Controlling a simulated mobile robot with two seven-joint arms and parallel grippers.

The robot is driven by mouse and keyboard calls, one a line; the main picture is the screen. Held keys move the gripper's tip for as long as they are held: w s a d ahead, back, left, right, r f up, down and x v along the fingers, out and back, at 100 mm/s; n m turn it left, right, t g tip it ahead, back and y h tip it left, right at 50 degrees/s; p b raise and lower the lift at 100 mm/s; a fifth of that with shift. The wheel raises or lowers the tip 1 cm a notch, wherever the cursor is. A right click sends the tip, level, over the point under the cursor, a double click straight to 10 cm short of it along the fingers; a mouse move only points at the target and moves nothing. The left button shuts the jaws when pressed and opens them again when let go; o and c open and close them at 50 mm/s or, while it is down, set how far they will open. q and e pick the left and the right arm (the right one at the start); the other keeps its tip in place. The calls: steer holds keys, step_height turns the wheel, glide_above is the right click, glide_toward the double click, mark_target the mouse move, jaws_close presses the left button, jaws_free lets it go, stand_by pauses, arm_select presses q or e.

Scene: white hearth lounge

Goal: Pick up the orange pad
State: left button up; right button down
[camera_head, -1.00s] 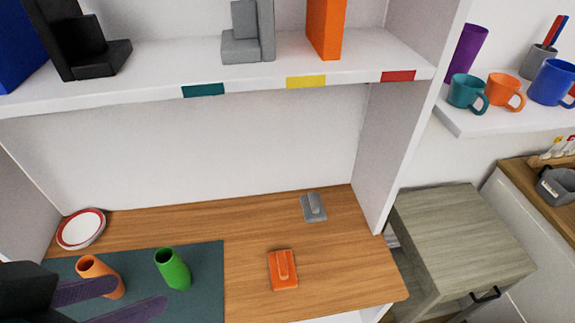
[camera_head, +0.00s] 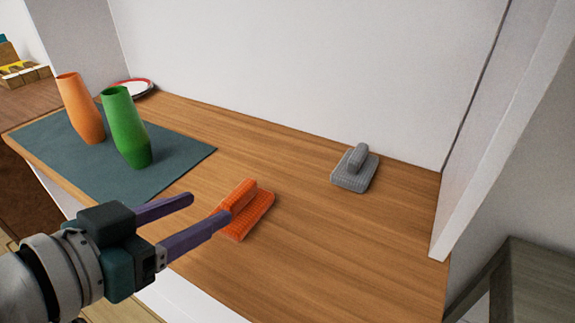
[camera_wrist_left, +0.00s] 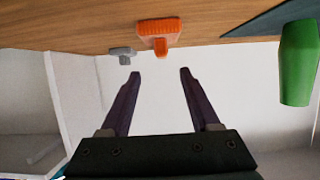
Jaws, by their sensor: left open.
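The orange pad (camera_head: 247,209) is a flat block with a raised handle, lying on the wooden tabletop near its front edge. My left gripper (camera_head: 209,209) is open and empty, with its purple fingers just left of the pad in the head view. One fingertip overlaps the pad's left side there; I cannot tell whether it touches. In the left wrist view the pad (camera_wrist_left: 160,30) appears ahead of and between the open fingers (camera_wrist_left: 160,73), with a visible gap. My right gripper is not in view.
A grey pad (camera_head: 354,172) lies farther back to the right. An orange vase (camera_head: 80,108) and a green vase (camera_head: 126,128) stand on a dark teal mat (camera_head: 180,160) at left. A red-rimmed plate (camera_head: 138,88) is behind them. A white side panel (camera_head: 480,150) bounds the right.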

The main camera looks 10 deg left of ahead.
mark_target(232, 196)
arm_select(q)
steer(key=x, duration=0.2)
steer(key=b+x, duration=0.1)
steer(key=x, duration=0.1)
steer(key=shift+w+a, duration=0.2)
steer(key=shift+w, duration=0.05)
steer(key=b+x, duration=0.1)
steer(key=x, duration=0.1)
steer(key=b+x, duration=0.1)
steer(key=x, duration=0.1)
steer(key=shift+w+d+f, duration=0.1)
steer(key=shift+f, duration=0.3)
steer(key=shift+w+d+f, duration=0.1)
steer(key=shift+w+d, duration=0.1)
steer(key=shift+w, duration=0.2)
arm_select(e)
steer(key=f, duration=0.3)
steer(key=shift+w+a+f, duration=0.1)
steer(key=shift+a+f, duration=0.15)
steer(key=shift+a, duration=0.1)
arm_select(q)
jaws_close()
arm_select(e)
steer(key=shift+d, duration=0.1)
